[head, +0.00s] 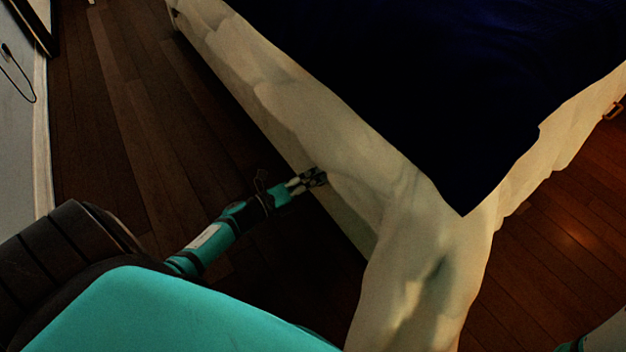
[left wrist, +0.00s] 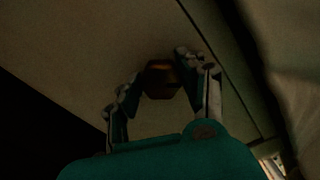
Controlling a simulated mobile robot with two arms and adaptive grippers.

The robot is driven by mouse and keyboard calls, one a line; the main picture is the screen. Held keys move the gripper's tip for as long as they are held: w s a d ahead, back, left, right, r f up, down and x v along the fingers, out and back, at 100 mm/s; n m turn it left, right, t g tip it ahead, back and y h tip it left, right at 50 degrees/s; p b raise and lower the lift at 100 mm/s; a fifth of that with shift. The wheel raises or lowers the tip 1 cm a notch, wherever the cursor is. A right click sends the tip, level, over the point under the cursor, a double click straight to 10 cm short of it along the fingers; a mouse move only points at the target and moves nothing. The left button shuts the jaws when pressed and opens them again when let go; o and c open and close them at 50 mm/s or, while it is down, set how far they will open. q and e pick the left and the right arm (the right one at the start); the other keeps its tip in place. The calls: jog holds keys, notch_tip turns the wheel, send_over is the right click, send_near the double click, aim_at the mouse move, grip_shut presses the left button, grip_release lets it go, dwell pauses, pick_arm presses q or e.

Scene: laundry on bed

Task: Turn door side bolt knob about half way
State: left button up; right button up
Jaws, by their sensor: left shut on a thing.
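A dark bronze, rounded knob (left wrist: 160,76) shows in the left wrist view on a flat, dim panel (left wrist: 75,50). My left gripper (head: 314,178) is at the side of the bed in the head view, low by the hanging cover. In the left wrist view its two fingers (left wrist: 158,88) stand on either side of the knob and are shut on it. The knob is hidden in the head view, and its turned angle cannot be told in the dim light. My right gripper is not in view.
The bed has a dark blue blanket (head: 430,80) over a pale, draped cover (head: 320,120) that hangs close to my left gripper. Bare wooden floor (head: 140,140) lies left of the bed. A pale wall (head: 20,130) stands at far left.

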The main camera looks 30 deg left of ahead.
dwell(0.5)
pick_arm(q)
jog(key=o, duration=1.2)
jog(key=shift+c, duration=0.2)
jog(key=v, duration=1.2)
jog(key=shift+s+d+f, duration=0.1)
jog(key=shift+d, duration=0.05)
